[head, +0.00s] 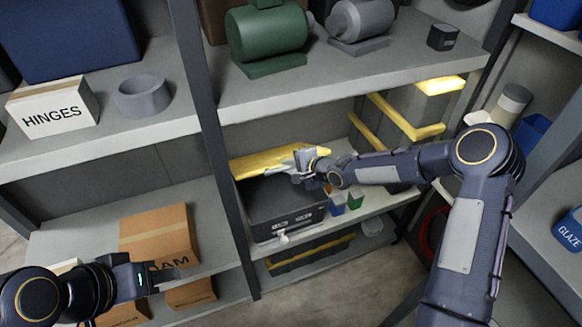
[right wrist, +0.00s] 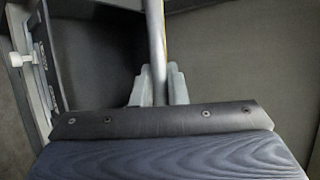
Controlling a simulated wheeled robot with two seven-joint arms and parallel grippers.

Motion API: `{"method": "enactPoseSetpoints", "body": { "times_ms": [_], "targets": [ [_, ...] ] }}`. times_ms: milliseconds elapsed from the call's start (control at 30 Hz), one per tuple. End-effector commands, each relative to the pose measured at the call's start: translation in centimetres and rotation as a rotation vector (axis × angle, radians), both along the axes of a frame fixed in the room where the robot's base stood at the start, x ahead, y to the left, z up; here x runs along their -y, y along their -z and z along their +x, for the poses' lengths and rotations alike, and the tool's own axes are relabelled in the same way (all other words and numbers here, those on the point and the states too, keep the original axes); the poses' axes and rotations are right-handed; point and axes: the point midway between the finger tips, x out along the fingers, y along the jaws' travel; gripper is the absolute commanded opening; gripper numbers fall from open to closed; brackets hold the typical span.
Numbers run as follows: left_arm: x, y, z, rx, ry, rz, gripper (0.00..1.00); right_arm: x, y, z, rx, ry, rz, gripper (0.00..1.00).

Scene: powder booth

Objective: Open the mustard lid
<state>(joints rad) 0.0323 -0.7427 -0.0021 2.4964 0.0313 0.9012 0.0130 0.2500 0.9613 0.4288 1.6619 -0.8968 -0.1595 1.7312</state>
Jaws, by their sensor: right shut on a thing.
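The mustard lid (head: 262,161) is on the black box (head: 270,222) on the middle shelf. It stands raised at a tilt along the box's back, with the dark inside showing in front of it. My right gripper (head: 303,160) is shut on the lid's edge. In the right wrist view, the thin lid edge (right wrist: 157,45) runs between the gripper's fingertips (right wrist: 158,84), and the dark box inside (right wrist: 98,55) lies to its left. My left gripper (head: 170,274) is low at the left, before a cardboard box, apart from the black box; its jaw opening is unclear.
Small blue and green blocks (head: 354,200) sit right of the black box. The upper shelf (head: 300,90) lies above the lid and carries a green motor (head: 268,38). A shelf post (head: 222,170) stands left of the box. Yellow-edged cases (head: 412,115) stand behind right.

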Motion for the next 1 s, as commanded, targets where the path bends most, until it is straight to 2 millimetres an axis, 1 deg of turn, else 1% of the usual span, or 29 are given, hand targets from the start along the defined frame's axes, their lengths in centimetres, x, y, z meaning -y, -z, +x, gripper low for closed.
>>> {"method": "enactPoseSetpoints", "body": {
  "times_ms": [333, 367, 500, 533, 833, 933, 1000],
  "targets": [
    [0.0, 0.0, 0.0, 0.000, 0.000, 0.000, 0.36, 0.0, -0.1, 0.1, 0.001, 0.002, 0.002, 0.00],
    [0.0, 0.0, 0.0, 0.000, 0.000, 0.000, 0.36, 0.0, -0.1, 0.1, 0.001, 0.002, 0.002, 0.14],
    [0.0, 0.0, 0.0, 0.000, 0.000, 0.000, 0.36, 0.0, -0.1, 0.1, 0.000, 0.002, 0.001, 0.32],
    [0.0, 0.0, 0.0, 0.000, 0.000, 0.000, 0.36, 0.0, -0.1, 0.1, 0.000, 0.001, 0.001, 0.35],
    [0.0, 0.0, 0.0, 0.000, 0.000, 0.000, 0.36, 0.0, -0.2, 0.1, 0.001, 0.000, 0.001, 0.35],
    [0.0, 0.1, 0.0, 0.000, 0.000, 0.000, 0.36, 0.1, -1.0, 0.1, 0.002, 0.001, 0.001, 0.35],
    [0.0, 0.3, 0.0, 0.000, 0.000, 0.000, 0.36, 0.1, -2.0, 0.1, 0.002, 0.003, 0.001, 0.35]
  ]
}}
